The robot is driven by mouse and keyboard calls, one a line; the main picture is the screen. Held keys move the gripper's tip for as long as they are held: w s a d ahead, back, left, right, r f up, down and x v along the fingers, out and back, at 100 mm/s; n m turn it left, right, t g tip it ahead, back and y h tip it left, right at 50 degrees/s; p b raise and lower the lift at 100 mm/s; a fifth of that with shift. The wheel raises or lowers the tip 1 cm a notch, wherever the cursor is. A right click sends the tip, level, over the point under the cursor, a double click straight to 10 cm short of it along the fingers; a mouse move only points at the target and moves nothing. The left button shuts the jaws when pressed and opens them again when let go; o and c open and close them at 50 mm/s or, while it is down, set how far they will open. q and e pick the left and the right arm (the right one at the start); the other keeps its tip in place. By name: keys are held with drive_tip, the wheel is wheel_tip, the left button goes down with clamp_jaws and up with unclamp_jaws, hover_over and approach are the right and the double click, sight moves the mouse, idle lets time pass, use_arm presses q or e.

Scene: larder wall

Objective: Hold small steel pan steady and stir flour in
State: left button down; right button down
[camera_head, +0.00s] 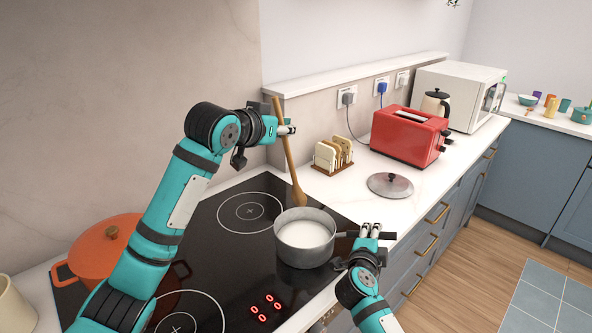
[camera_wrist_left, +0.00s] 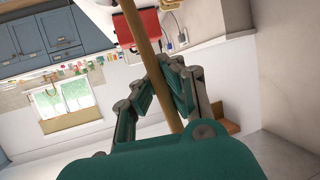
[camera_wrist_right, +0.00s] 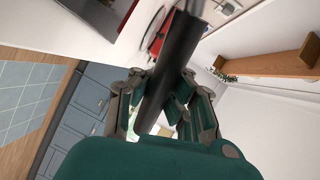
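The small steel pan (camera_head: 290,252) stands on the black hob and holds a smooth white content (camera_head: 303,235). My right gripper (camera_head: 370,231) is at the pan's black handle, with its fingers closed around it. The handle (camera_wrist_right: 172,62) runs between the fingers in the right wrist view. My left gripper (camera_head: 286,127) is shut on the upper part of a wooden spoon (camera_head: 287,150), which also shows in the left wrist view (camera_wrist_left: 143,40). The spoon tilts slightly, its head down at the pan's back rim. I cannot tell whether it touches the pan.
An orange pot (camera_head: 105,250) stands on the left of the hob (camera_head: 225,245), partly behind my left arm. A steel lid (camera_head: 390,184), toast rack (camera_head: 333,157), red toaster (camera_head: 408,137), kettle (camera_head: 435,103) and microwave (camera_head: 460,92) line the counter to the right.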

drive_tip(key=shift+r, duration=0.1)
idle(0.3)
drive_tip(key=c, duration=1.4)
unclamp_jaws()
drive_tip(key=v, duration=1.2)
